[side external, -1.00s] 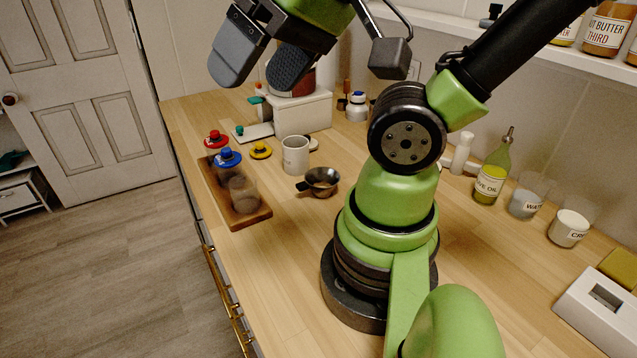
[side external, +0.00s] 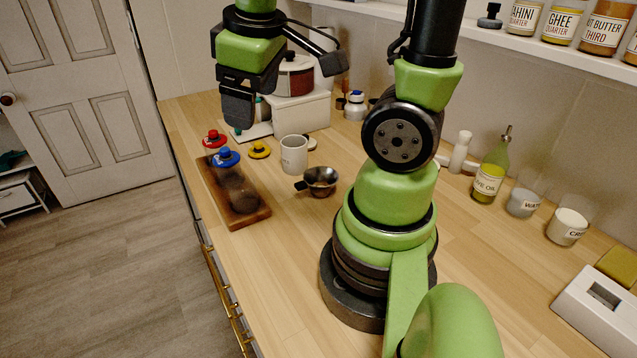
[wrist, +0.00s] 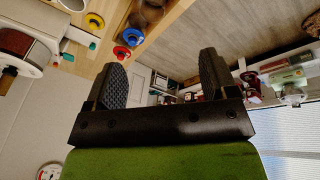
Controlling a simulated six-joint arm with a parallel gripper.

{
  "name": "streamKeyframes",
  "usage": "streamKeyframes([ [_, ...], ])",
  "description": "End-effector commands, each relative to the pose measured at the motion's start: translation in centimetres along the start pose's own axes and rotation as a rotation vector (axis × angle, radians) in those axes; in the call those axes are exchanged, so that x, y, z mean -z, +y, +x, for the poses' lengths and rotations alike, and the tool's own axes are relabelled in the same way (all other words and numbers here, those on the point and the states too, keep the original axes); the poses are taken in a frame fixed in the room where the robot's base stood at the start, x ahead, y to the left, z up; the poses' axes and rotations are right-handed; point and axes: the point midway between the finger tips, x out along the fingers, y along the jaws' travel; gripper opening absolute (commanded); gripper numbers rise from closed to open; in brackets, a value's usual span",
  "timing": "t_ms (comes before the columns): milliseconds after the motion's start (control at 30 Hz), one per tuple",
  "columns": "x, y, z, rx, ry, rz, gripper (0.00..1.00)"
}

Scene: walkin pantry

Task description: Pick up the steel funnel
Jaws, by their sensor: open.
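The steel funnel (side external: 320,181), a small shiny metal cone with a dark handle pointing left, sits on the wooden counter (side external: 290,240) in the side external view, just in front of my arm's base. I do not make it out in the wrist view. My gripper (side external: 238,118) hangs above the far left part of the counter, behind and left of the funnel and well apart from it. In the wrist view my gripper (wrist: 162,78) has its two fingers wide apart with nothing between them.
A white mug (side external: 294,155) stands just behind the funnel. A dark wooden board (side external: 248,216) lies to the left, with a dark round jar (side external: 242,198) and red and blue lids near it. A white box (side external: 308,112) stands behind. Bottles and jars line the right wall.

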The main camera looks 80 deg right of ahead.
Motion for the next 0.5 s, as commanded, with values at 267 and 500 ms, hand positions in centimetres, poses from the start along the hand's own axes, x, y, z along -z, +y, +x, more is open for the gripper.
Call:
streamKeyframes([
  [267,-1.3,5.1,9.3,-0.027,-0.350,-0.460,0.79],
  [500,-3.6,6.8,14.6,0.064,-0.501,-0.737,0.79],
])
